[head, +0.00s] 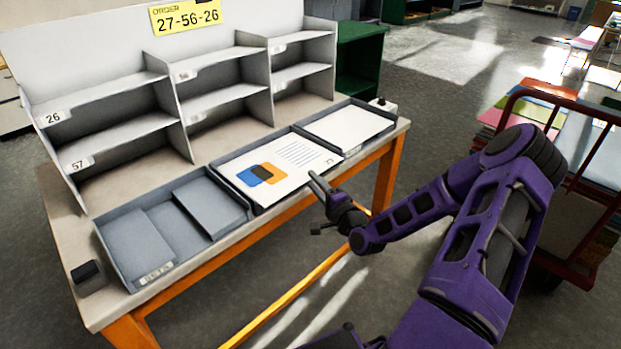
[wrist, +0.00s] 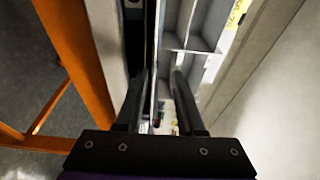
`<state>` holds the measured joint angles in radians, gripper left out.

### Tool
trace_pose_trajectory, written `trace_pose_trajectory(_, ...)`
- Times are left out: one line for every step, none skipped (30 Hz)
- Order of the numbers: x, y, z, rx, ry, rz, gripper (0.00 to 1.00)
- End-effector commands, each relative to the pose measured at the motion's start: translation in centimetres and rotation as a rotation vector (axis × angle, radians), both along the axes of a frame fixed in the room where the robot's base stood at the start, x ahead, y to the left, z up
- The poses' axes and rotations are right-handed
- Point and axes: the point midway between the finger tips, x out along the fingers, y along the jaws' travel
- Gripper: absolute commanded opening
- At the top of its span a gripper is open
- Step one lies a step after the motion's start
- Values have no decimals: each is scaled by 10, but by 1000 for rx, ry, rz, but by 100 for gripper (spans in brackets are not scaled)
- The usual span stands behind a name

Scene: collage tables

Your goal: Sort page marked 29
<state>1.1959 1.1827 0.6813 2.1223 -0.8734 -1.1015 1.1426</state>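A white page (head: 275,172) with blue, orange and black shapes and lines of text lies in the middle tray (head: 258,208). A small mark near its right corner is too small to read. My gripper (head: 316,180) is at the front edge of this tray, by the page's right end. In the wrist view my gripper (wrist: 160,85) has its two fingers apart, with a thin pale edge running between them. I cannot tell whether that edge is page or tray wall. The grey sorting rack (head: 180,108) stands behind the trays, with number labels such as 26 and 57.
A left tray (head: 245,217) holds grey dividers or folders. A right tray (head: 392,118) holds a blank white sheet. A yellow order sign (head: 185,16) reads 27-56-26. A small black block (head: 87,272) sits at the table's left corner. A red cart (head: 513,100) with coloured sheets stands at right.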

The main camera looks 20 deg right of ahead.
Motion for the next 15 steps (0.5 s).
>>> trace_pose_trajectory(-12,-3,1,1,2,-3,37)
trace_pose_trajectory(-19,-3,0,1,4,-3,37)
trace_pose_trajectory(-29,-4,1,1,3,-3,37)
trace_pose_trajectory(-37,-5,1,2,2,-3,37)
trace_pose_trajectory(-45,-6,0,1,3,-4,37)
trace_pose_trajectory(-55,-7,0,1,3,-4,37)
trace_pose_trajectory(-62,-7,1,1,2,-4,37)
trace_pose_trajectory(-70,-8,0,1,3,-4,37)
trace_pose_trajectory(-79,-9,0,0,3,-4,37)
trace_pose_trajectory(-86,-10,1,1,2,-4,37)
trace_pose_trajectory(-93,-10,1,1,2,-4,37)
trace_pose_trajectory(-102,-12,0,0,3,-4,37)
trace_pose_trajectory(-108,-12,0,0,2,-3,37)
trace_pose_trajectory(-114,-13,0,0,2,-4,37)
trace_pose_trajectory(-121,-13,1,1,1,-3,37)
